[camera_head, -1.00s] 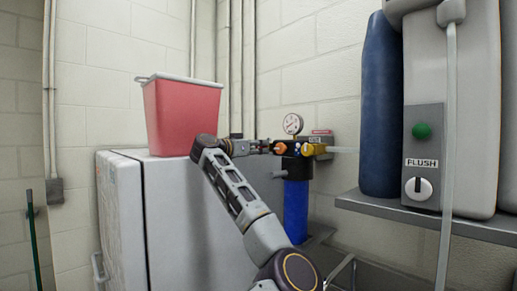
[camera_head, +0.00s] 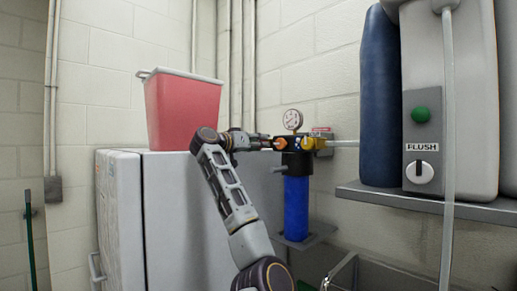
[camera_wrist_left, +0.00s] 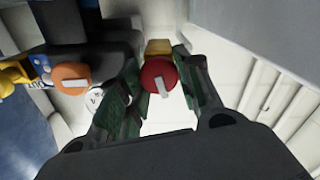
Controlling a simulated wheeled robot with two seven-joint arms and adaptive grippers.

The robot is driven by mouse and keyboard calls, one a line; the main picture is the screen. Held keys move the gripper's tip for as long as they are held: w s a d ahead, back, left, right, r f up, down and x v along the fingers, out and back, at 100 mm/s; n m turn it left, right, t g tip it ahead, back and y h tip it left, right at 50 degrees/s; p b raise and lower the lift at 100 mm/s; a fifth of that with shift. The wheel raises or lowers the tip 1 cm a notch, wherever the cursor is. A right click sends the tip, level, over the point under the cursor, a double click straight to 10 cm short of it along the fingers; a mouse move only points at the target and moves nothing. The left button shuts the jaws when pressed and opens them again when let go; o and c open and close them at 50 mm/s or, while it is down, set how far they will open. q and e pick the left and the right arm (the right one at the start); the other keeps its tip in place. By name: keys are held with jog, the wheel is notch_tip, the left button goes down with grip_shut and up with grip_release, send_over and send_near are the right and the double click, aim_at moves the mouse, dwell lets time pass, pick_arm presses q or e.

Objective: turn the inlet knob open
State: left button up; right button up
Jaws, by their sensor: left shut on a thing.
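A red round knob (camera_wrist_left: 158,77) with a white pointer bar sits between the fingers of my left gripper (camera_wrist_left: 160,88) in the left wrist view, with a yellow fitting (camera_wrist_left: 158,47) behind it. The gripper is shut on this knob. Its pointer stands nearly upright in that view, slightly slanted. An orange knob (camera_wrist_left: 72,76) with a sideways pointer is apart to the left; it also shows in the head view (camera_head: 280,143). In the head view my left gripper (camera_head: 263,142) reaches the left side of the dark filter head (camera_head: 297,160) and hides the red knob. My right gripper is not in view.
A blue filter canister (camera_head: 296,210) hangs below the head, with a gauge (camera_head: 292,119) above. A red bin (camera_head: 184,112) stands on a grey cabinet (camera_head: 170,205) at left. A shelf (camera_head: 430,200) with a flush unit (camera_head: 422,145) and blue bottle (camera_head: 381,100) is at right.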

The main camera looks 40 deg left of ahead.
pick_arm(q)
jog(key=shift+a+f+n+b, duration=0.1)
jog(key=shift+n+b, duration=0.25)
jog(key=shift+n, duration=3.4)
jog(key=shift+a+f+n+b, duration=0.1)
jog(key=shift+n+b, duration=0.2)
jog(key=shift+n, duration=3.45)
jog(key=o, duration=1)
jog(key=shift+s+a, duration=0.15)
jog(key=shift+s, duration=1.85)
jog(key=shift+s+a, duration=0.2)
jog(key=shift+s, duration=1.8)
jog(key=shift+s+a, duration=0.15)
jog(key=shift+s, duration=1.85)
